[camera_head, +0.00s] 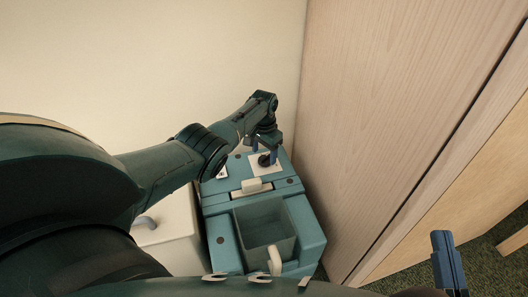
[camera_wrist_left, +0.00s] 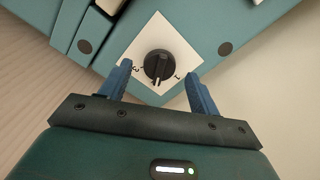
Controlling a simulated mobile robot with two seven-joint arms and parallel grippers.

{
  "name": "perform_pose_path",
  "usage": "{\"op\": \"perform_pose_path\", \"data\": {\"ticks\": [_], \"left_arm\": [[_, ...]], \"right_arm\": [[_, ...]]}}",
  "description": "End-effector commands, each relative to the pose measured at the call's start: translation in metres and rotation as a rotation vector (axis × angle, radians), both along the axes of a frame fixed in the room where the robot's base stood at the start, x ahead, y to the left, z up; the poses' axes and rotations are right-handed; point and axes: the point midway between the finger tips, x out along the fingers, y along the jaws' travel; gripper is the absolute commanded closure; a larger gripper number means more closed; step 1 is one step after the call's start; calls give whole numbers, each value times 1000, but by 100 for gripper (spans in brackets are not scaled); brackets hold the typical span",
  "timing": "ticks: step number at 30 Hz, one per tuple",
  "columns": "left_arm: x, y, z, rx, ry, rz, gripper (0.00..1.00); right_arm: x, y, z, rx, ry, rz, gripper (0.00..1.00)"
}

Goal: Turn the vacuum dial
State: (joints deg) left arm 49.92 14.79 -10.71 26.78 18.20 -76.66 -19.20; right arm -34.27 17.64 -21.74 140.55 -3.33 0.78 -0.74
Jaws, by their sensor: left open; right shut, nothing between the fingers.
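The vacuum (camera_head: 222,240) is a teal box-shaped machine standing against the wall, with an open square bin at its front. Its black dial (camera_wrist_left: 158,65) sits on a white square plate (camera_wrist_left: 138,50) with number marks; "3" and "1" show beside the knob. The dial also shows in the head view (camera_head: 264,160), partly covered by my gripper. My left gripper (camera_wrist_left: 160,88) is open, its two blue fingers on either side of the dial and a little short of it in the picture; contact cannot be told. My right gripper (camera_head: 449,258) is shut and empty at the lower right, away from the vacuum.
A wood-panel surface (camera_head: 385,110) rises close to the right of the vacuum. A white box (camera_head: 172,232) stands to its left. A pale wall (camera_head: 150,60) is behind. Dark carpet (camera_head: 490,255) shows at lower right.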

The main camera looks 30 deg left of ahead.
Motion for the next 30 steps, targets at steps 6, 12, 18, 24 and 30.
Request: {"op": "perform_pose_path", "data": {"ticks": [6,12,18,24,30], "left_arm": [[1,0,58,0,-3,-1,38],[0,1,95,1,-2,1,38],[0,1,112,0,0,1,38],[0,0,114,0,0,1,38],[0,0,114,0,0,1,38]], "right_arm": [[-2,-8,-2,-100,34,-51,100],[-3,-13,-4,-164,68,-76,100],[0,-18,-8,-174,155,-97,100],[0,-19,-10,-175,173,-100,100],[0,-19,-10,-175,173,-99,100]]}}
